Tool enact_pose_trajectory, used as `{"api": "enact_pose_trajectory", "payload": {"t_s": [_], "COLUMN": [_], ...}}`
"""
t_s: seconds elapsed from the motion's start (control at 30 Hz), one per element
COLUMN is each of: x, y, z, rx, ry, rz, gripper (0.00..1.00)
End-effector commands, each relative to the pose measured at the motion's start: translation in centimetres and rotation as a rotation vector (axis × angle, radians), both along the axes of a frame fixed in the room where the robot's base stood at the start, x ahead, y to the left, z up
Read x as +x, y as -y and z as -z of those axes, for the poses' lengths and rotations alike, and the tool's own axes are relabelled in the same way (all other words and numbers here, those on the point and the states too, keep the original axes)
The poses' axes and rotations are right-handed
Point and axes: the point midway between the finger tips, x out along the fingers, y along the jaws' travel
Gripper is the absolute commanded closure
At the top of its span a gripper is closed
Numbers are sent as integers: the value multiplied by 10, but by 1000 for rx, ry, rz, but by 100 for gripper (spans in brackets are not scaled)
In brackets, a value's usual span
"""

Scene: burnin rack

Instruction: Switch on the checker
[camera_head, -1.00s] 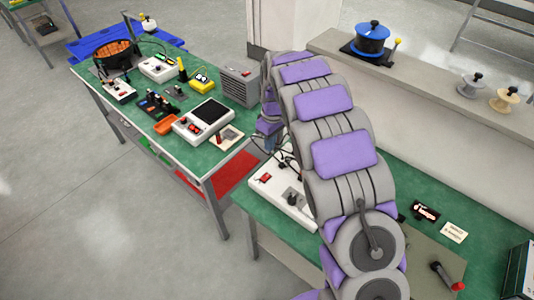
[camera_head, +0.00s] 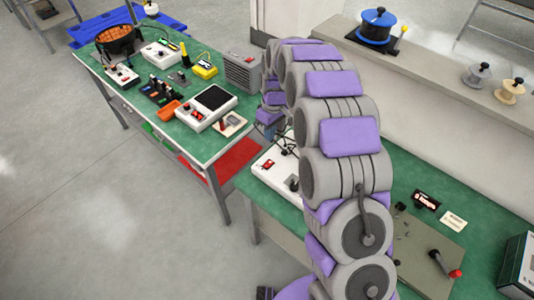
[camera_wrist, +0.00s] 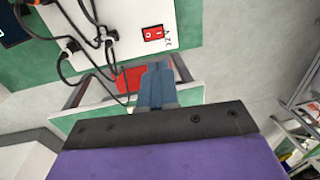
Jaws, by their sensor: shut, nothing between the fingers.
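No label readable as "checker" shows. A white box (camera_head: 268,176) with a red rocker switch (camera_head: 267,164) sits on the near green bench, partly hidden by my arm. In the wrist view a white panel (camera_wrist: 125,20) carries a red rocker switch (camera_wrist: 153,33) and black cables. My gripper (camera_wrist: 156,70) has blue fingers, shut and empty, below that switch in the picture; contact with it is not visible. In the head view my gripper (camera_head: 268,128) is small, beside the white box's far end. A white device with a dark screen (camera_head: 211,99) and red controls stands on the other bench.
A red panel (camera_head: 232,172) lies low between the benches. A red-tipped lever (camera_head: 443,264) and a small display (camera_head: 426,200) are on the near bench. Floor at left is clear.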

Motion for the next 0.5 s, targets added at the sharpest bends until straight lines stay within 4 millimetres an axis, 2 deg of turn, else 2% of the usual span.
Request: {"api": "enact_pose_trajectory", "payload": {"t_s": [0.27, 0.5], "x": [-4, -7], "y": [-2, -5], "z": [25, 67], "rx": [-1, 0], "ry": [-6, -4], "rz": [-1, 0], "gripper": [100, 100]}}
